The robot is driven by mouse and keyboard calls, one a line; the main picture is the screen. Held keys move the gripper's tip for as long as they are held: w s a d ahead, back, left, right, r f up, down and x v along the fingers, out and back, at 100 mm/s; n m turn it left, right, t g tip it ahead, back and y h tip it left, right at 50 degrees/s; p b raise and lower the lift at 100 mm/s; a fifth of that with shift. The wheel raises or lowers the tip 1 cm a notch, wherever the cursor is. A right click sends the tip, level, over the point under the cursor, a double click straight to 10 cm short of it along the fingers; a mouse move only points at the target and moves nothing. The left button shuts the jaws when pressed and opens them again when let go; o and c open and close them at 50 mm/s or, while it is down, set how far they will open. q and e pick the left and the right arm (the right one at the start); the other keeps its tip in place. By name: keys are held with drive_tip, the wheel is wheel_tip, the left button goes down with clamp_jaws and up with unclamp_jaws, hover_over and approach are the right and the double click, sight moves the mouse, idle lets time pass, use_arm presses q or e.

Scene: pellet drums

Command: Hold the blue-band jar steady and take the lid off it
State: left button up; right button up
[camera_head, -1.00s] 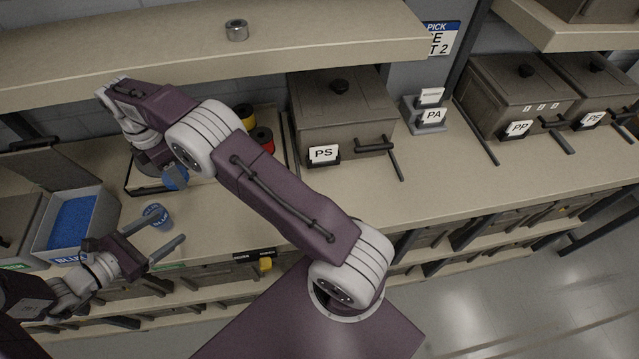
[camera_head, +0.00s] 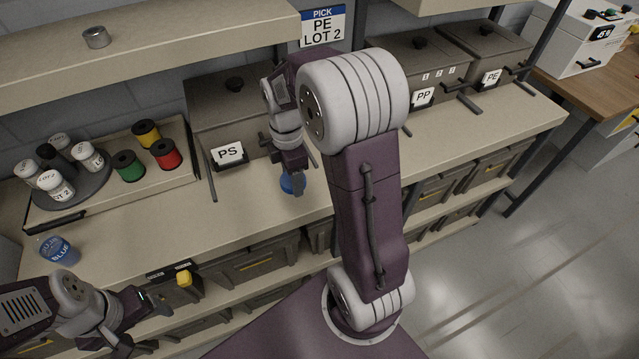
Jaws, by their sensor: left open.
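The blue-band jar (camera_head: 60,252) stands on the counter at the far left, its BLUE label showing.
A round tray (camera_head: 72,198) with several white-capped jars stands behind the blue-band jar. Green, yellow and red spools (camera_head: 164,153) sit beside it. The PS bin (camera_head: 215,118) is behind my right gripper. A shelf (camera_head: 200,38) overhangs the counter.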

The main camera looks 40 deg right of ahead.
drive_tip(key=shift+s+d+f, duration=0.1)
drive_tip(key=shift+s+d, duration=0.1)
drive_tip(key=shift+s, duration=0.1)
drive_tip(key=p, duration=0.3)
hover_over(267, 191)
drive_tip(key=f, duration=0.7)
drive_tip(key=shift+w, duration=0.3)
drive_tip(key=f, duration=0.3)
drive_tip(key=shift+s+f, duration=0.1)
drive_tip(key=shift+s, duration=0.1)
drive_tip(key=shift+w+f, duration=0.15)
drive_tip(key=shift+f, duration=0.45)
drive_tip(key=o, duration=1.5)
drive_tip(key=shift+o, duration=0.2)
